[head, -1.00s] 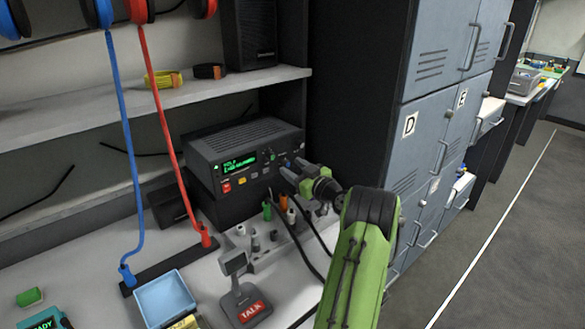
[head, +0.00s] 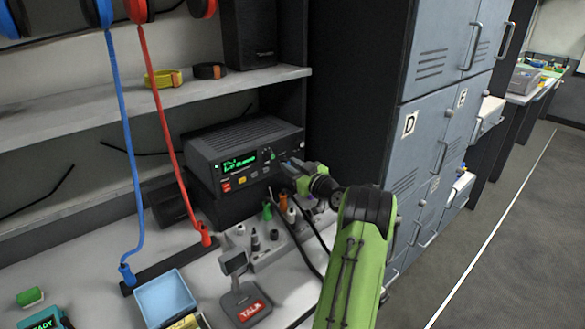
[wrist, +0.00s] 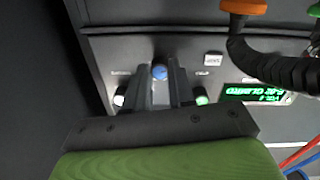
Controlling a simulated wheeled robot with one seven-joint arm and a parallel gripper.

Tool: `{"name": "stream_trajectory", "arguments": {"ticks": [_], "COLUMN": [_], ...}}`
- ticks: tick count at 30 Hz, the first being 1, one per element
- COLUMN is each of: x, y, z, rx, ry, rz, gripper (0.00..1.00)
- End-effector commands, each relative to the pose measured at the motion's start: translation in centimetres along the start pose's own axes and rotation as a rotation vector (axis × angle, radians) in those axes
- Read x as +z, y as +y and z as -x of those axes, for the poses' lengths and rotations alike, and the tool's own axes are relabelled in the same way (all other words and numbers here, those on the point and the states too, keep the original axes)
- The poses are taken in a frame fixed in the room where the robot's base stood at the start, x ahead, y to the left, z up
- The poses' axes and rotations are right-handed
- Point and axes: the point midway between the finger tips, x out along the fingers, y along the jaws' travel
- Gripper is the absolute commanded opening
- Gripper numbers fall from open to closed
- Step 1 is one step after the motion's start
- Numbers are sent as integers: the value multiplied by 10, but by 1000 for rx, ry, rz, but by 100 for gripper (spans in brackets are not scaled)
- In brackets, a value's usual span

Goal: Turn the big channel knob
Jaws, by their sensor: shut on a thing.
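The black radio (head: 245,160) stands on the workbench under the shelf, its front with the lit green display (head: 238,159) facing me. My gripper (head: 284,165) reaches the right end of that front. In the wrist view the two dark fingers of my gripper (wrist: 160,82) are at the radio panel, close together around the channel knob, which they mostly hide. A blue round part (wrist: 160,72) shows between the fingertips. The green display (wrist: 257,94) appears upside down to the right there. I cannot read the knob's setting.
Small connectors and plugs (head: 267,211) with black cables stand below my gripper. A TALK microphone (head: 245,300) and a blue tray (head: 165,296) are on the bench in front. Grey lockers (head: 425,130) rise to the right. In the wrist view an orange-topped cable plug (wrist: 245,7) is close by.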

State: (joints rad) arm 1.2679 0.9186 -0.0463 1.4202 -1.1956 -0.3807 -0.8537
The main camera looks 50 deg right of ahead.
Motion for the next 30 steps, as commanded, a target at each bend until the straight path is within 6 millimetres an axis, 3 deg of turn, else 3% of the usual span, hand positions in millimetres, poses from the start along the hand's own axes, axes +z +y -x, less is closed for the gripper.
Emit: {"name": "stream_trajectory", "arguments": {"ticks": [8,30], "x": [1,-2], "y": [0,1], "z": [0,1], "rx": [-1,-4], "ry": [-6,-27], "rz": [-151,-835], "gripper": [0,0]}}
